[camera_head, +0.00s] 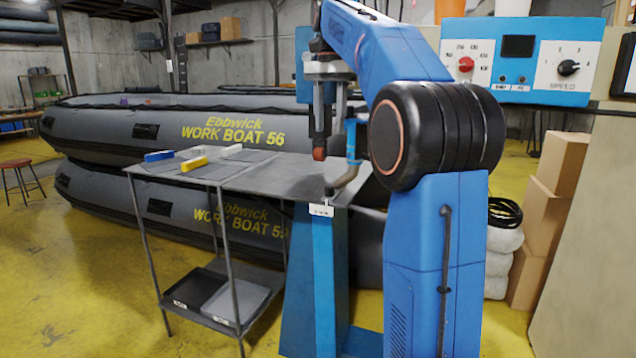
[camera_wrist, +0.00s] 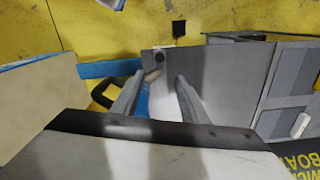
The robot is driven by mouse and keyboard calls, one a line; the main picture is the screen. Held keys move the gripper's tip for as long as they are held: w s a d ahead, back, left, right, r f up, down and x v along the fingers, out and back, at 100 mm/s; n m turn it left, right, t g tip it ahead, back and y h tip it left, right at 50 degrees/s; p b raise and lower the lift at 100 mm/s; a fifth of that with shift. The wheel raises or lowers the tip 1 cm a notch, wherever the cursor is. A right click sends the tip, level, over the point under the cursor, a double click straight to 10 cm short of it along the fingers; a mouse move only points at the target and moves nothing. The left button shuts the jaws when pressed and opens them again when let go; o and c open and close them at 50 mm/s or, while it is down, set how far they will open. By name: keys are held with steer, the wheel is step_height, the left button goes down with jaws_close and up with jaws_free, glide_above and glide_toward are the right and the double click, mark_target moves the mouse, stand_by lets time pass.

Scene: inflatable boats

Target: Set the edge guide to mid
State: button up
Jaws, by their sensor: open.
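A blue pedestal machine (camera_head: 315,270) stands at the right end of a grey worktop. A thin bent metal arm with a brownish end (camera_head: 331,190) lies low over the worktop edge, above a small white label plate (camera_head: 321,210); it may be the edge guide, but its marks are too small to read. My gripper (camera_head: 329,130) hangs above the worktop, pointing down. In the wrist view my gripper (camera_wrist: 159,78) has its two grey fingers spread apart, with nothing held.
A control box (camera_head: 518,60) with a red knob and a black speed knob is at upper right. Blue, yellow and white pieces (camera_head: 194,163) lie on the worktop's left part. Grey inflatable boats (camera_head: 110,130) stand behind. Cardboard boxes (camera_head: 545,215) are stacked at right.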

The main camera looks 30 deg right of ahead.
mark_target(329, 187)
step_height(329, 187, down, 17)
steer(key=shift+f, duration=0.1)
stand_by(0.6)
